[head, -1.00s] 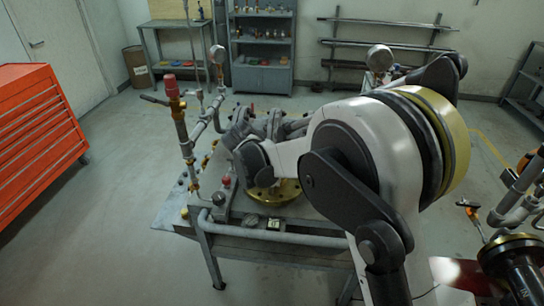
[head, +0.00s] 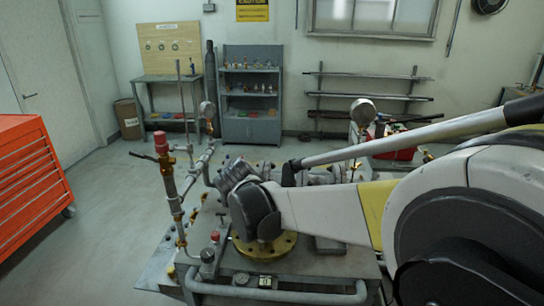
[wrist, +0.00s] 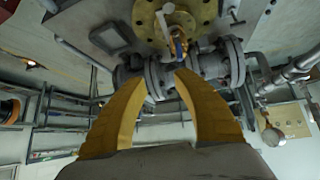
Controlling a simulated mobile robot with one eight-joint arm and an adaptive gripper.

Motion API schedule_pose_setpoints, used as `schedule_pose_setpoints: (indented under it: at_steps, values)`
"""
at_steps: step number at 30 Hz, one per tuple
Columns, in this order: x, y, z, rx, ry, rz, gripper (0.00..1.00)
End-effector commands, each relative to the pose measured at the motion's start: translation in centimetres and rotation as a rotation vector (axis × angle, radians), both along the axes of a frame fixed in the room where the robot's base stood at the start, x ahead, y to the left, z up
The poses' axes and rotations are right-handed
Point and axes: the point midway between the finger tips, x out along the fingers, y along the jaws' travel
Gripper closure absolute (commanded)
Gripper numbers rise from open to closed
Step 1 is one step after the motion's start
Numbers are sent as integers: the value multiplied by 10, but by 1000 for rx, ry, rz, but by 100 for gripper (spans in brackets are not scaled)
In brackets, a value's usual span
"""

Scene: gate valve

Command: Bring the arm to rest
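My gripper (wrist: 164,78) shows in the wrist view as two yellow fingers with a clear gap between their tips. It is open and nothing is held between them. Beyond the fingertips is the grey flanged valve and pipe assembly (wrist: 213,66), with a round brass flange (wrist: 200,10) above it in the picture. I cannot tell the exact distance from the fingertips to the valve. In the head view, my arm reaches in from the right over the bench, and the gripper is hidden by it. Part of the grey valve assembly (head: 322,173) shows behind the arm.
The bench (head: 165,262) carries a brass flange (head: 284,246), a red-topped vertical pipe (head: 165,170) and pressure gauges (head: 362,112). A red tool cabinet (head: 35,185) stands at the left. Shelves (head: 252,95) stand at the back wall. Floor between cabinet and bench is clear.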

Motion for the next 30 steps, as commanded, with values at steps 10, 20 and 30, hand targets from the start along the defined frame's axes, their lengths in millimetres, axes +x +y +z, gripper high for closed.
schedule_pose_setpoints:
  at_steps: [10, 20, 30]
  values:
    - [-126, -166, 48, 13, 121, 83, 65]
    - [-258, -239, 23, 42, 135, 175, 65]
    - [-293, -248, 5, 45, 122, 207, 65]
